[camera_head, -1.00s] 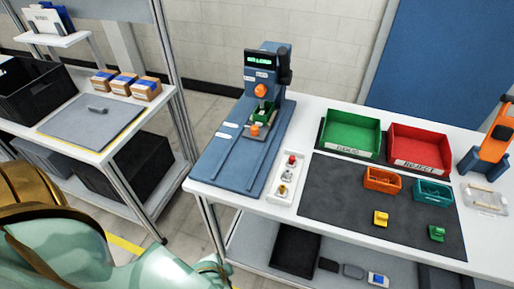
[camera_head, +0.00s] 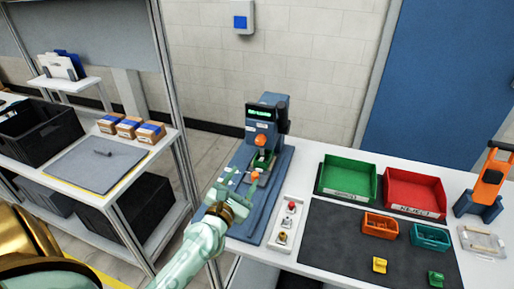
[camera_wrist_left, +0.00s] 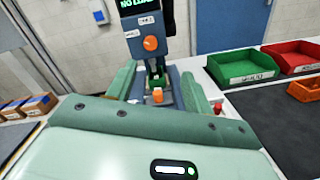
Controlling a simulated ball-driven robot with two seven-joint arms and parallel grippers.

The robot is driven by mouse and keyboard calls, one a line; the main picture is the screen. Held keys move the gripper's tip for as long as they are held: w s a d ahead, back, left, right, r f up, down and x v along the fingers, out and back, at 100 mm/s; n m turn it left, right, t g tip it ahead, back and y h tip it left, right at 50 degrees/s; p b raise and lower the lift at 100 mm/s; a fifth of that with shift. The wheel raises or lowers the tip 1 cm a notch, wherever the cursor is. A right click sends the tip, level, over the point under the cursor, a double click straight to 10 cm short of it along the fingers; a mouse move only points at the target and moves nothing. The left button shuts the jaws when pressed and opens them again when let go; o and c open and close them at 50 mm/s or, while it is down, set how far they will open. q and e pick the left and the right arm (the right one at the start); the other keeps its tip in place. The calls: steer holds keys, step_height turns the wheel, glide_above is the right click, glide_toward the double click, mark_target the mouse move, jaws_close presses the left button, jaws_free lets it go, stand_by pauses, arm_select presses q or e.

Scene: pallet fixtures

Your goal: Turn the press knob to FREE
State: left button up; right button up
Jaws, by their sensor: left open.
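The blue press (camera_head: 268,118) stands at the left end of the white table, with a lit green display; in the left wrist view the display (camera_wrist_left: 141,3) seems to read NO LOAD. A round orange knob (camera_head: 260,140) sits on the press front below it, and also shows in the left wrist view (camera_wrist_left: 151,43). Its small labels are too blurred to read. A smaller orange piece (camera_wrist_left: 157,95) sits lower, by a green part (camera_wrist_left: 156,81) on the press bed. My left gripper (camera_head: 240,177) is open and empty, apart from the knob, low in front of the press. My right gripper is out of view.
A white strip with small buttons (camera_head: 287,222) lies right of the press. Green (camera_head: 347,177) and red (camera_head: 413,193) bins stand behind a dark mat (camera_head: 335,240) with small orange and teal bins. A shelf rack with boxes (camera_head: 130,128) stands at left.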

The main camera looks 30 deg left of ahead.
arm_select(q)
steer(key=a+n, duration=0.1)
steer(key=n, duration=0.1)
steer(key=y+b, duration=0.1)
steer(key=b, duration=0.1)
glide_toward(259, 143)
steer(key=shift+g, duration=0.4)
steer(key=x, duration=0.8)
steer(key=shift+d+r, duration=0.1)
steer(key=shift+r, duration=0.2)
steer(key=c, duration=1)
